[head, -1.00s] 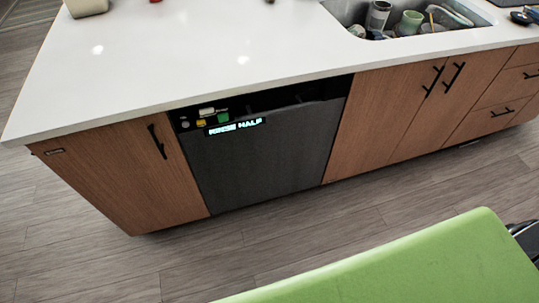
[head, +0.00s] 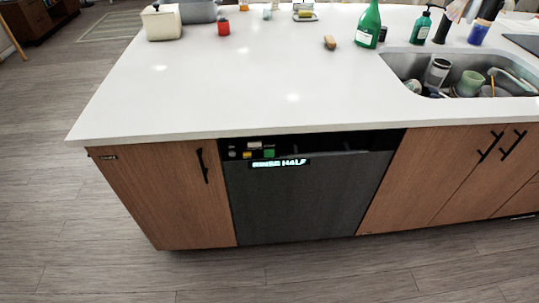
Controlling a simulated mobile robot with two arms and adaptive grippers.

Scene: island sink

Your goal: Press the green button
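The green button (head: 269,153) is a small square on the dark control strip at the top left of the dishwasher (head: 300,200). A yellow button (head: 247,155) sits to its left, with a whitish one (head: 254,145) above. A lit display (head: 280,163) just below reads something like "RINSE HALF". The dishwasher front is dark grey and its door looks shut. Neither of my grippers is in view.
The white countertop (head: 190,100) overhangs the dishwasher. Wooden cabinets with black handles (head: 205,165) flank it. The sink (head: 470,75) at the right holds dishes. A green bottle (head: 368,25) stands near it. The floor (head: 330,270) in front is clear.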

